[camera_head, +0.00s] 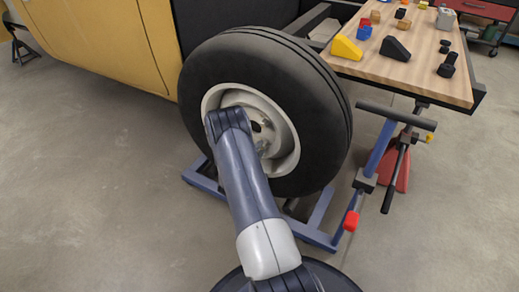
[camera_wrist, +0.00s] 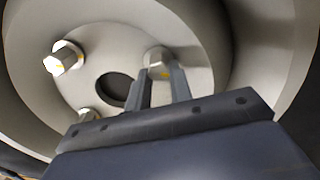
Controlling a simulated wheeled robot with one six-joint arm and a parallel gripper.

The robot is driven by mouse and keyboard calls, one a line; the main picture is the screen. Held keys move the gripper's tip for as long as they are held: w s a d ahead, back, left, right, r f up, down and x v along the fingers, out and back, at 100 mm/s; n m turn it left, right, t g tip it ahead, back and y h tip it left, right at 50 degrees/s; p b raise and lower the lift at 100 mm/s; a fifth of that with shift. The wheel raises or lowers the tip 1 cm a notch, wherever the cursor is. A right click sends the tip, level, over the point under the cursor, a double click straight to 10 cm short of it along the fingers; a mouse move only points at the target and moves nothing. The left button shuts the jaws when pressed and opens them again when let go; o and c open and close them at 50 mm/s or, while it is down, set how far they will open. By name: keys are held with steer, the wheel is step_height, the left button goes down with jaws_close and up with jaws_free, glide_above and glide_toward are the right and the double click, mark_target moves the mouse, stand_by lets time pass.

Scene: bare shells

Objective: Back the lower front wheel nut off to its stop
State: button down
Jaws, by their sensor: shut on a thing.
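The wheel (camera_head: 318,112) with its black tyre and pale rim stands upright at the side of the yellow vehicle body. In the wrist view the hub (camera_wrist: 110,52) fills the upper part. A third nut (camera_wrist: 87,115) is partly hidden by my gripper's body at the lower left. In the head view my arm covers the gripper and the held nut.
The dark centre hole (camera_wrist: 116,88) lies left of my fingers. A blue wheel stand (camera_head: 318,236) holds the wheel from below. A wooden bench (camera_head: 428,72) with blocks is at the right, with a T-handled tool (camera_head: 396,114) before it. The floor at left is clear.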

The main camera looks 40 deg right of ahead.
steer(key=shift+n, duration=1.1)
steer(key=shift+f, duration=0.1)
steer(key=c, duration=1.3)
jaws_free()
steer(key=shift+o, duration=0.2)
steer(key=p+v, duration=0.3)
steer(key=v, duration=0.7)
steer(key=shift+s+a, duration=0.2)
steer(key=shift+a, duration=0.15)
